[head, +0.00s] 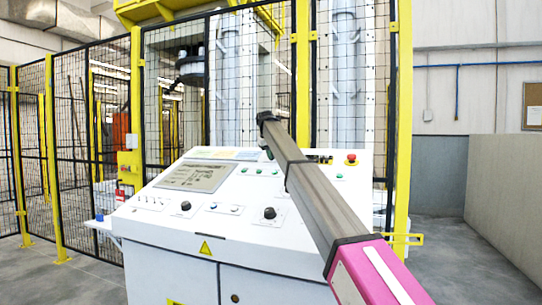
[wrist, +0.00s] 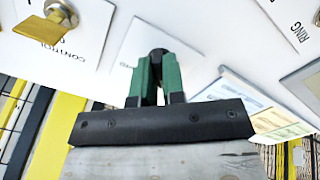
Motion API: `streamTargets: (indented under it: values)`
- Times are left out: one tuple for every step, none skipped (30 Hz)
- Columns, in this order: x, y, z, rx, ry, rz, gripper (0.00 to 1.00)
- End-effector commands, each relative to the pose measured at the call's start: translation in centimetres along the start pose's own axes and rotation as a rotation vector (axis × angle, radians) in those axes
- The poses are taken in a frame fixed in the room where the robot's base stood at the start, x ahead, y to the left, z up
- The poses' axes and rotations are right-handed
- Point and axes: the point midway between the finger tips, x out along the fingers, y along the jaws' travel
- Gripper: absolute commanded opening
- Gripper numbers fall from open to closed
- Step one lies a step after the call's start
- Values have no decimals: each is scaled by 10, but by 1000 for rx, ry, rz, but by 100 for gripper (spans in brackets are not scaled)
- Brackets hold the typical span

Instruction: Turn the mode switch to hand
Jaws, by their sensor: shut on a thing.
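In the wrist view my gripper (wrist: 158,72) has two green fingers closed around a small black knob (wrist: 158,50) on the white panel. The knob appears to be the mode switch; most of it is hidden between the fingers. Its label plate is pale and I cannot read its setting. In the head view my gripper (head: 268,153) shows only as a bit of green at the far end of my arm, at the panel's back edge. The knob is hidden there.
The white control desk (head: 230,257) has a screen (head: 195,177), other black knobs (head: 269,213) and a red button (head: 351,158). In the wrist view a key (wrist: 42,30) sits on a "CONTROL" plate beside the gripper. A mesh fence (head: 90,120) stands behind the desk.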

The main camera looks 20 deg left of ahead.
Motion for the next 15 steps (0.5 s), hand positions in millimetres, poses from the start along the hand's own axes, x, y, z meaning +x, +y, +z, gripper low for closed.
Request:
streamTargets:
  values:
    - [-1, 0, 0, -18, 0, 1, 0]
    - [-1, 0, 0, -29, 0, 1, 0]
    - [-1, 0, 0, -41, 0, 1, 0]
    - [-1, 0, 0, -49, 0, 1, 0]
    - [-1, 0, 0, -56, 0, 2, 0]
    - [-1, 0, 0, -64, 0, 2, 0]
    - [-1, 0, 0, -68, 0, 2, 0]
    - [-1, 0, 0, -72, 0, 2, 0]
    - [-1, 0, -1, -76, 0, 2, 0]
    - [-1, 0, 0, -79, 0, 2, 0]
    - [-1, 0, -1, -81, 0, 2, 0]
    - [-1, 0, -1, -82, 0, 2, 0]
    - [-1, 0, -1, -83, 1, 2, 0]
    - [-1, 0, -1, -84, 1, 2, 0]
    - [-1, 0, -1, -84, 1, 2, 0]
